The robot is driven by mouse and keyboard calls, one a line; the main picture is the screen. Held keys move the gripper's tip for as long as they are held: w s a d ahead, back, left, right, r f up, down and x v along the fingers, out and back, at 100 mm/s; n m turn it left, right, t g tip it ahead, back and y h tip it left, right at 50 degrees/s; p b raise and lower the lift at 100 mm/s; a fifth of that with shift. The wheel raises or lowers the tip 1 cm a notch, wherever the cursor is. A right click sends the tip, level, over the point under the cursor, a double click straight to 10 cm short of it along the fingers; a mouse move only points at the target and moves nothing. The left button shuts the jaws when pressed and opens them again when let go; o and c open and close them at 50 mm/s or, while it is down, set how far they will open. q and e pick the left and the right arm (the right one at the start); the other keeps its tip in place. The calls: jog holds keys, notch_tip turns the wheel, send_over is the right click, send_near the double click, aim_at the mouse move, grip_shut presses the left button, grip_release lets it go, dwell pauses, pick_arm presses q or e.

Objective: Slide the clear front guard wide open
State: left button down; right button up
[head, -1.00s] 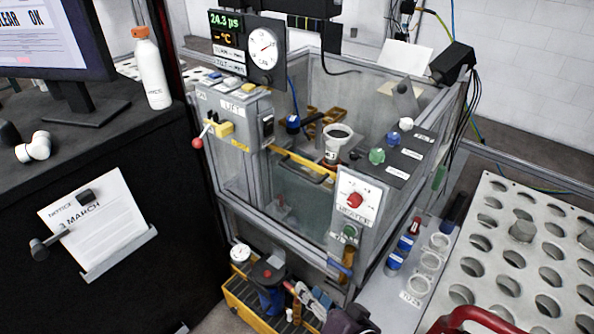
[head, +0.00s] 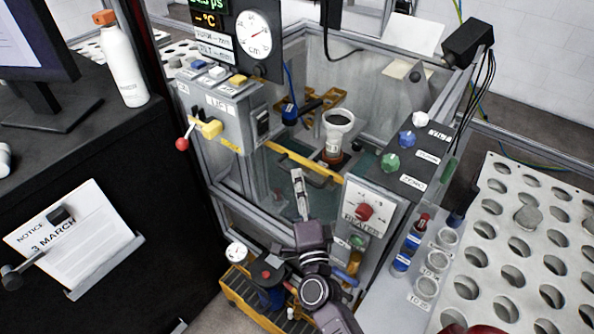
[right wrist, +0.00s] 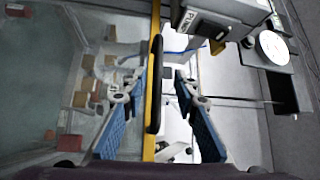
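The clear front guard (head: 280,181) stands in the front of the metal-framed enclosure, with a yellow bar (head: 291,159) along its top edge. A dark handle (right wrist: 154,85) runs along the yellow bar in the right wrist view. My right gripper (head: 299,178) is in front of the guard, just below the bar in the head view. In the right wrist view its blue-padded fingers (right wrist: 158,105) are apart, one on each side of the bar and handle in the picture. I see no clear contact with the handle. My left gripper is not in view.
A lift box (head: 222,110) with a red-knobbed lever is left of the guard. A heater panel (head: 365,208) is at its right. A cup-like vessel (head: 338,123) stands inside the enclosure. A yellow tool crate (head: 237,298) is below. A perforated rack (head: 480,258) is at right.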

jog(key=x, duration=0.2)
jog(key=shift+w+a+f, duration=0.1)
jog(key=shift+w+f, duration=0.05)
jog(key=shift+w, duration=0.5)
grip_shut()
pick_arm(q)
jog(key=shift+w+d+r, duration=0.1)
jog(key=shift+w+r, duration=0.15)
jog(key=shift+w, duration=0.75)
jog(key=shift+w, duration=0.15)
